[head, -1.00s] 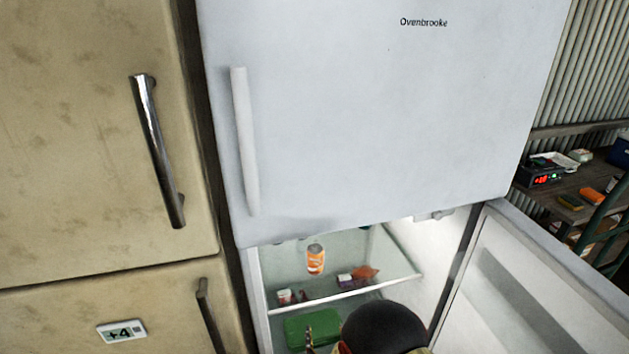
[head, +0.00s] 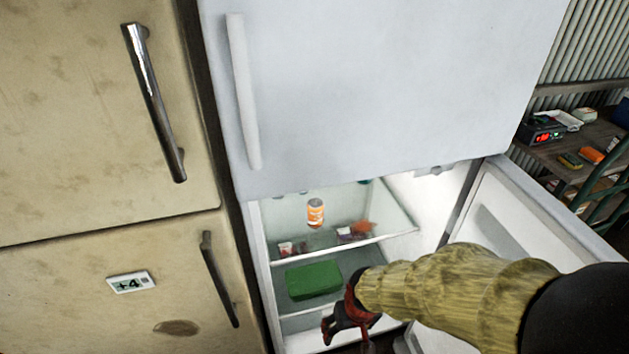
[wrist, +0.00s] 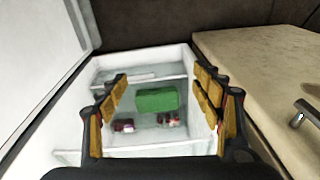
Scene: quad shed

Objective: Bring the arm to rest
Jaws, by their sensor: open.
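My gripper (head: 347,338) is in the lower middle of the head view, in front of the open lower compartment of the white fridge (head: 370,95). My arm reaches in from the right, in a yellowish sleeve. In the wrist view my gripper (wrist: 162,82) has its yellow-padded fingers wide apart with nothing between them touching. Beyond them is the fridge interior with a green box (wrist: 157,99), also seen in the head view (head: 314,280). An orange and white can (head: 316,213) stands on the upper shelf.
The fridge's lower door (head: 530,225) stands open at the right, close to my arm. A beige fridge (head: 90,120) with metal handles is shut at the left. A workbench (head: 560,150) with small items is at the far right. Small packets (head: 354,232) lie on the shelf.

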